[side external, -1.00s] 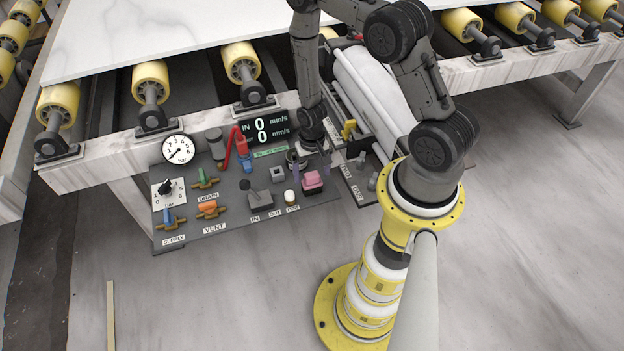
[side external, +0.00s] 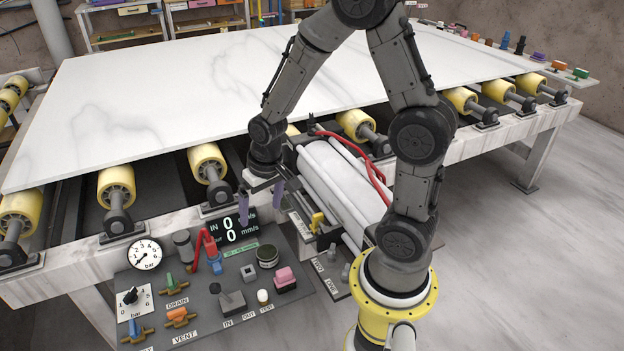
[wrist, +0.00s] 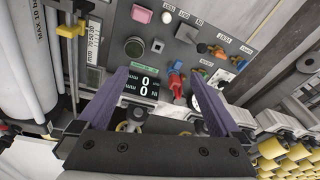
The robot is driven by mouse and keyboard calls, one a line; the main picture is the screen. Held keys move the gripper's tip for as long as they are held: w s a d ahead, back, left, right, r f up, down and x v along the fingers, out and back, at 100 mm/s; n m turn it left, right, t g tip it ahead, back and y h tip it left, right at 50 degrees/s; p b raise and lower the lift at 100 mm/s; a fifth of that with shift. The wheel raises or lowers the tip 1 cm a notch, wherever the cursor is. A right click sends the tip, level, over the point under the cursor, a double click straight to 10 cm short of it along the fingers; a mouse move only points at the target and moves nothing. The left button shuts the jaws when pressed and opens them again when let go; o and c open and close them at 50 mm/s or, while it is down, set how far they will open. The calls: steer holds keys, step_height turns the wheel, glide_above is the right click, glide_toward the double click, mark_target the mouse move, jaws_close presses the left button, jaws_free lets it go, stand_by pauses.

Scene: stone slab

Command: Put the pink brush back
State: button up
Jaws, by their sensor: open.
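A pink block on a dark base (side external: 285,278) sits at the right of the control panel. It also shows at the top of the wrist view (wrist: 142,14). No bristles are visible, and I cannot tell whether it is a brush or a panel button. No other clear pink brush shows. My gripper (side external: 260,203) hangs above the panel's back edge, between the display and the white roll. Its purple fingers are apart and empty in the wrist view (wrist: 156,78). The pink block is in front of them, not between them.
The control panel (side external: 205,325) holds a gauge (side external: 145,254), coloured valves, a lever (side external: 230,298) and a round dark button (side external: 267,256). A white roll (side external: 335,185) with red hoses lies right. The slab (side external: 190,90) rests on yellow rollers behind. Coloured items line a far-right ledge (side external: 600,82).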

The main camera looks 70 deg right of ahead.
steer(key=s+a+r+n+t, duration=0.1)
steer(key=s+a+r+n, duration=0.1)
steer(key=s+r, duration=0.5)
steer(key=s+a+r+n+t, duration=0.2)
steer(key=s+a+r, duration=0.3)
steer(key=s+r, duration=0.3)
step_height(320, 180, up, 3)
steer(key=shift+f+n, duration=0.15)
steer(key=shift+n, duration=0.65)
